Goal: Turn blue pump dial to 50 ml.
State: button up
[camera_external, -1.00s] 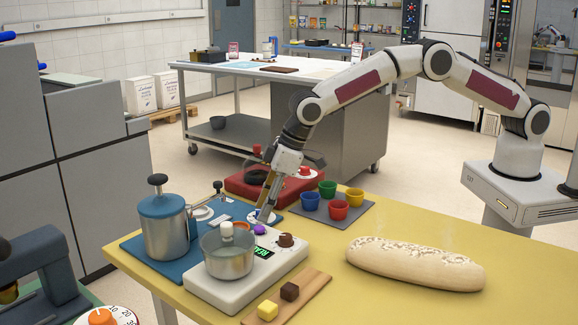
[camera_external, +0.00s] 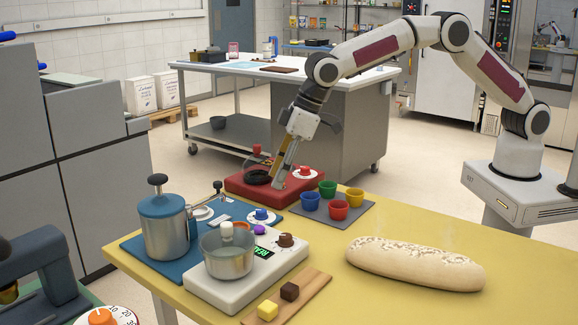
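The dial's marks are too small to read. My gripper (camera_external: 279,184) points down above the red unit (camera_external: 237,186), behind and to the right of the blue dial and apart from it. Its fingers are seen from the side, and I cannot tell whether they are open. I see nothing held.
A red dial (camera_external: 304,171) on a white disc is close to the right of my gripper. Several coloured cups stand on a grey mat (camera_external: 353,226). A white scale (camera_external: 222,293) with a steel pot (camera_external: 228,258) stands in front of the blue dial. A long loaf (camera_external: 415,265) lies at right.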

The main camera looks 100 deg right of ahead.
aim_at(262, 210)
jog(key=shift+v, duration=1.2)
jog(key=shift+f, duration=0.1)
jog(key=shift+m+h, duration=0.3)
jog(key=shift+m, duration=0.4)
jog(key=x, duration=0.4)
jog(key=shift+a, duration=0.3)
jog(key=shift+w+f, duration=0.1)
jog(key=shift+f, duration=0.05)
jog(key=shift+x, duration=3.75)
